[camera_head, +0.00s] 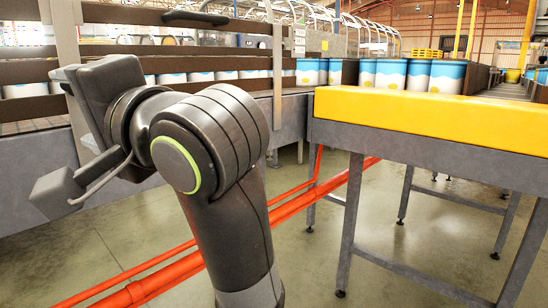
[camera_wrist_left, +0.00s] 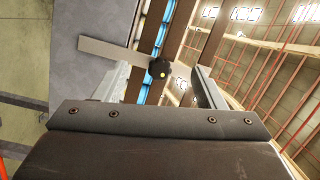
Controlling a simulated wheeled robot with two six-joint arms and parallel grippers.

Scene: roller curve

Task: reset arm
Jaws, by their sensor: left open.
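My left arm rises from the bottom middle of the head view and bends left at a dark grey joint with a green ring. My left gripper (camera_head: 108,82) is at the upper left of that view, in front of the conveyor rails; its fingers are hard to make out there. In the left wrist view, the two fingers of my left gripper (camera_wrist_left: 161,82) stand apart, with nothing held between them. A black knob (camera_wrist_left: 158,69) with a yellow dot shows beyond the gap. My right gripper is in neither view.
A conveyor with brown side rails (camera_head: 33,72) runs close behind the left arm. White and blue cans (camera_head: 390,74) stand in a row behind a yellow conveyor end (camera_head: 430,118) at the right. Red floor pipes (camera_head: 300,203) cross below.

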